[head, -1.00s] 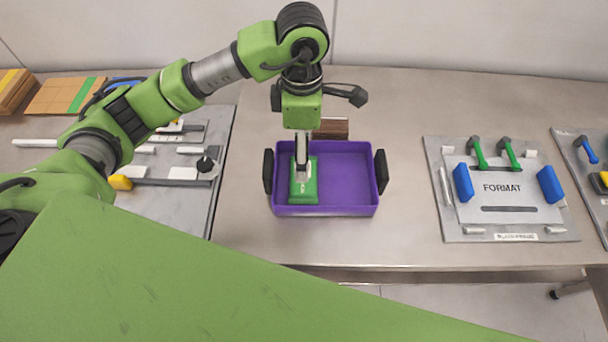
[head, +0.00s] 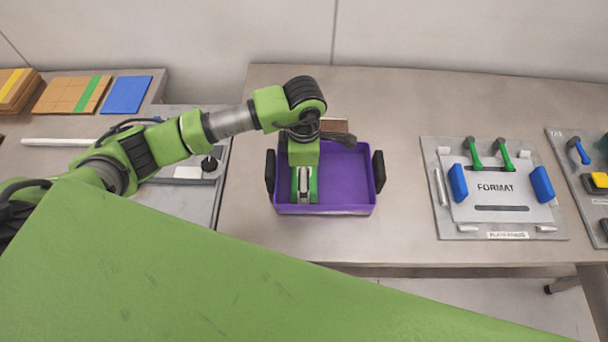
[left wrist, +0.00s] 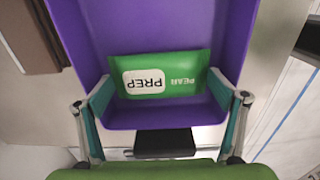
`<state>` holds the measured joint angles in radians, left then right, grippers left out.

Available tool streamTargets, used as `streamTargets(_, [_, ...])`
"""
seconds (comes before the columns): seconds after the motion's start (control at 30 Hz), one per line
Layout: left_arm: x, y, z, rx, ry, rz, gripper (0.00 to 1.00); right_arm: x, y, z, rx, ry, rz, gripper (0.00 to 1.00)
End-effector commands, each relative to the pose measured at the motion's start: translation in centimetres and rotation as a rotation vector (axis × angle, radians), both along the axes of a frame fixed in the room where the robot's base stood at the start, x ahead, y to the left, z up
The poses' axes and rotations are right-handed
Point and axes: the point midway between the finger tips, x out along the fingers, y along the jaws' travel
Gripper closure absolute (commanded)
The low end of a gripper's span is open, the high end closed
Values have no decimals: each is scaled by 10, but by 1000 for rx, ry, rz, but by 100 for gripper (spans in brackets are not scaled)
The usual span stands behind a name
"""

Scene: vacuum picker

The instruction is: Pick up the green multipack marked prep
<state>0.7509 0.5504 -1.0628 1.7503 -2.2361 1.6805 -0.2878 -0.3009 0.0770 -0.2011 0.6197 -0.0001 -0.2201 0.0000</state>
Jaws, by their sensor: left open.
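The green multipack (left wrist: 190,72) lies flat in the purple tray (head: 345,196), at its left side in the head view. In the left wrist view its label reads PREP on a white patch and PEAR on green, both upside down. My left gripper (head: 304,192) is down over the pack and hides most of it in the head view. In the left wrist view the fingers of this gripper (left wrist: 160,88) are open, one near each short end of the pack. The purple tray (left wrist: 165,25) also shows there. My right gripper is not in view.
The tray has black handles (head: 379,171) on both sides; a brown block (head: 334,126) stands behind it. A board marked FORMAT (head: 495,187) lies to the right. Cardboard pieces (head: 72,95) and a blue sheet (head: 127,94) lie at the far left. Table in front of the tray is clear.

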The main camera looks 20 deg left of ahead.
Motion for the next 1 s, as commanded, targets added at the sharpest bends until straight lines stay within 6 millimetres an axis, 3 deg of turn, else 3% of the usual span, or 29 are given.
streamTargets(0.07, [0,0,0,0,0,0,12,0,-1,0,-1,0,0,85])
streamTargets(0.2, [0,0,0,0,0,0,44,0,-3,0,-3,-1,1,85])
streamTargets(0.23, [0,0,0,0,0,0,46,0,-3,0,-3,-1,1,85])
streamTargets(0.67, [2,0,7,-2,-4,2,47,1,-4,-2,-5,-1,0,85])
streamTargets(0.87, [2,0,32,-1,-6,0,47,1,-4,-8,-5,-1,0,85])
streamTargets(1.0, [-14,-17,55,-5,-8,-6,47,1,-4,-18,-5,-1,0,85])
